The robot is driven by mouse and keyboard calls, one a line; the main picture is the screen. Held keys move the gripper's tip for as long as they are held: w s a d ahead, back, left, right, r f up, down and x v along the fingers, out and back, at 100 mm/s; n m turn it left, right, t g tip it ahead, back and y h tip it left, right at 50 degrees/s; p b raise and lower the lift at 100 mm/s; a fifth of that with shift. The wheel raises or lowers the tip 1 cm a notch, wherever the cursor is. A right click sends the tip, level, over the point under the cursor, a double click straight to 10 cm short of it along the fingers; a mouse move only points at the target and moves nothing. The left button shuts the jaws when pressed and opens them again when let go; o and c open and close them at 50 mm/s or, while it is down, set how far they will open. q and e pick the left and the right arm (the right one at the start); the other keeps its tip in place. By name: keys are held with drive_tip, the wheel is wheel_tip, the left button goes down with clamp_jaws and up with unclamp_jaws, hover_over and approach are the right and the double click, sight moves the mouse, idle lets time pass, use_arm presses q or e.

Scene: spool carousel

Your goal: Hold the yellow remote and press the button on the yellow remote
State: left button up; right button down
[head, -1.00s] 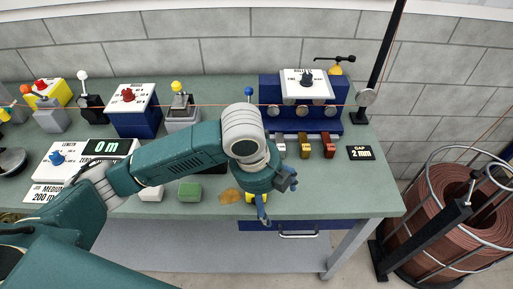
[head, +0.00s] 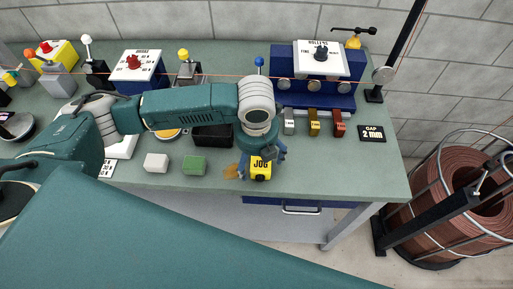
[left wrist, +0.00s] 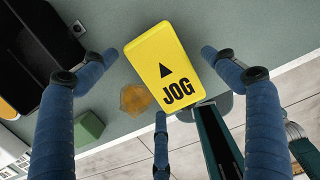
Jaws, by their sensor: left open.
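The yellow remote (head: 261,174) lies near the front edge of the green bench top. It bears the word JOG and, in the left wrist view (left wrist: 165,65), a black triangle above the word. Whether the triangle is the button itself I cannot tell. My left gripper (head: 262,160) is open over the remote, with its blue fingers spread around it. In the left wrist view the left gripper (left wrist: 157,55) has fingers on both sides and one at the JOG end, with gaps showing at the sides. My right gripper is not in view.
A green block (head: 194,165) and a white block (head: 156,162) stand left of the remote. A black tray (head: 213,137) is behind them. Colored tags (head: 313,125) and a GAP 2 mm card (head: 372,133) lie to the right. A copper spool (head: 470,200) stands beyond the bench.

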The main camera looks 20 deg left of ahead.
use_arm(q)
drive_tip(key=shift+f, duration=0.7)
drive_tip(key=c, duration=1.4)
idle(0.9)
